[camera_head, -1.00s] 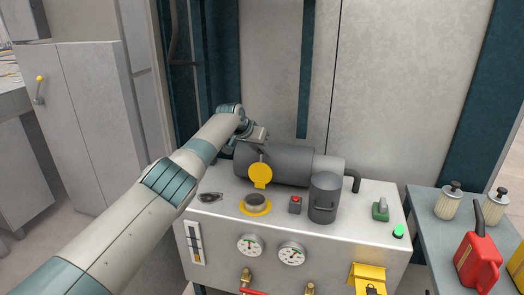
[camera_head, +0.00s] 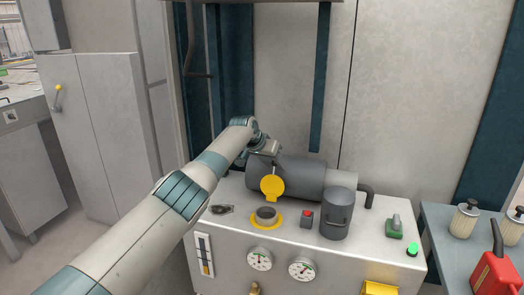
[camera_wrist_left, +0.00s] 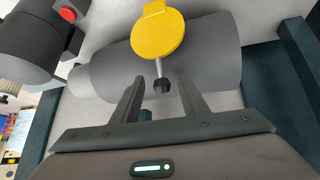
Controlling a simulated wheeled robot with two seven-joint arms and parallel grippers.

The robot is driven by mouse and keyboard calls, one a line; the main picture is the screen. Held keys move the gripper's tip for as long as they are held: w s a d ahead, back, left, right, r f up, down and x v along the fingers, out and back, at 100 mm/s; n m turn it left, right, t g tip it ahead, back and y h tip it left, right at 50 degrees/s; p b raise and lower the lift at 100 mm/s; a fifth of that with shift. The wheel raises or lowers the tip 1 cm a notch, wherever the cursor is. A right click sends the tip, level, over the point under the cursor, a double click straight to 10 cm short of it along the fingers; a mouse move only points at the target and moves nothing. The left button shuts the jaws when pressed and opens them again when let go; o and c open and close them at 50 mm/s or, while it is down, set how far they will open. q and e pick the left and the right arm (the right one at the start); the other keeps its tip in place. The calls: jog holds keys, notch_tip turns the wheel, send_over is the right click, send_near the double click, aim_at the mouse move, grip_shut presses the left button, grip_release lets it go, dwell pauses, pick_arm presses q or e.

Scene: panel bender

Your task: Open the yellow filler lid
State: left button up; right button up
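The yellow filler lid (camera_head: 272,187) stands raised, its round face upright, at the back of the filler neck (camera_head: 266,214) with its yellow ring. The neck's dark mouth is uncovered. In the left wrist view the lid (camera_wrist_left: 158,38) shows a thin rod ending in a dark knob (camera_wrist_left: 162,86). My left gripper (camera_head: 268,150) is behind and above the lid, near the grey cylinder. In the wrist view its two fingers (camera_wrist_left: 158,92) are spread, with the knob between them in the picture and gaps on both sides. My right gripper is out of view.
A large dark grey cylinder (camera_head: 292,178) lies behind the lid. A red button box (camera_head: 307,219) and an upright dark canister (camera_head: 337,214) stand to the right of the neck. Gauges (camera_head: 259,258) are on the front panel. A side table (camera_head: 437,229) holds a red can (camera_head: 492,272).

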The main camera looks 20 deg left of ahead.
pick_arm(q)
jog(key=shift+r, duration=0.1)
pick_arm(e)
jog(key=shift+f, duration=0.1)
pick_arm(q)
jog(key=shift+b+v, duration=0.35)
jog(key=shift+v, duration=0.8)
jog(key=b+v, duration=0.4)
jog(key=v, duration=1)
jog(key=shift+a, duration=0.15)
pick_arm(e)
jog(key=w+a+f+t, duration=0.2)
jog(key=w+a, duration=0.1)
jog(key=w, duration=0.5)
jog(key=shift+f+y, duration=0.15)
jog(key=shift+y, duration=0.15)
pick_arm(q)
jog(key=shift+s, duration=0.15)
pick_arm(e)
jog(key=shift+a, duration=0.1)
